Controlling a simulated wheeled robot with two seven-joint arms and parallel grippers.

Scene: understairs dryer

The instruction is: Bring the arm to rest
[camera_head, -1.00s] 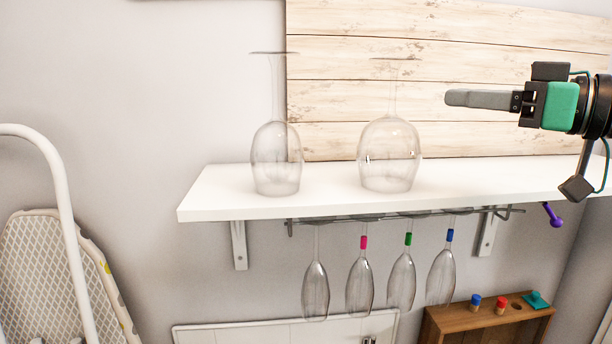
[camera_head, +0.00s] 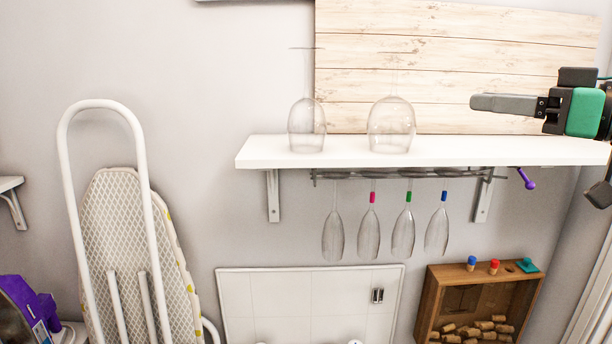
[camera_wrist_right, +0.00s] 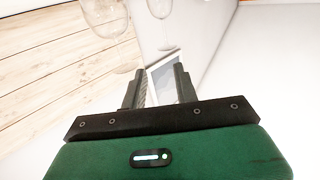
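My right gripper (camera_head: 474,102) comes in from the right edge of the head view, above the right part of the white shelf (camera_head: 270,152) and in front of the pale wooden board (camera_head: 440,55). In the right wrist view its two fingers (camera_wrist_right: 160,80) stand apart with nothing held between them. Two upside-down wine glasses, a left one (camera_head: 307,125) and a right one (camera_head: 391,125), stand on the shelf to the left of the gripper, clear of it. My left gripper is not in view.
Several flute glasses (camera_head: 369,232) hang from a rack (camera_head: 400,173) under the shelf. A wooden box (camera_head: 430,305) with corks is below right. An ironing board (camera_head: 128,225) leans at left, near a purple object (camera_head: 25,310).

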